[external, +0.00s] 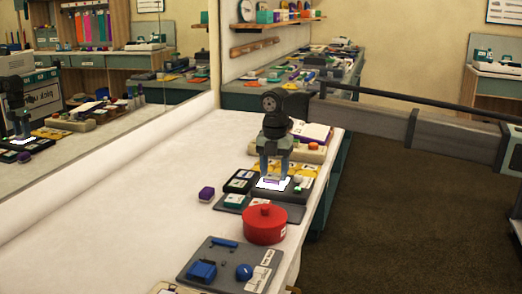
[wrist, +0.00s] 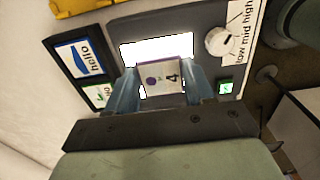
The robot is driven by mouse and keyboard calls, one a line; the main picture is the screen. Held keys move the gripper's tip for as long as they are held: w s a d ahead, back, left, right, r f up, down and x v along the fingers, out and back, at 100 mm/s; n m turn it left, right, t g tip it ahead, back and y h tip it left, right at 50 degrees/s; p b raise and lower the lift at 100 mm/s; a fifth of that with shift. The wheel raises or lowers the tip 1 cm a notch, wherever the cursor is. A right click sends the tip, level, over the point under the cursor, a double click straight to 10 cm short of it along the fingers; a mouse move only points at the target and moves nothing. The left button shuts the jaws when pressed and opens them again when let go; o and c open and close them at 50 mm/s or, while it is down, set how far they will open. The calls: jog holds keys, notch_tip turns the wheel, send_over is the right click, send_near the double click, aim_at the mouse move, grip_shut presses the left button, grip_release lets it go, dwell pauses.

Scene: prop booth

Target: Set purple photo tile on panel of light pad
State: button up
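The light pad (external: 292,194) is a dark box with a glowing white panel (wrist: 135,52) and a white dial (wrist: 221,41) marked low, mid, high. The purple photo tile (wrist: 165,78), pale-faced with a purple spot and a "4", is between my fingers, which touch both its sides. My gripper (wrist: 163,88) is shut on it. In the external view my gripper (external: 272,174) points down over the panel, and the tile shows as a small purple patch (external: 271,181). The tile overlaps the panel's near part; I cannot tell if it touches. The fingers hide some of the panel.
A dark frame with "hello" and check cards (wrist: 87,60) lies left of the pad. The white tabletop at left is clear.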

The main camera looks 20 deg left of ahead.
jog(key=o, duration=0.5)
jog(key=shift+r, duration=0.1)
notch_tip(320, 180, up, 14)
jog(key=shift+f, duration=0.15)
dwell(0.4)
dwell(0.3)
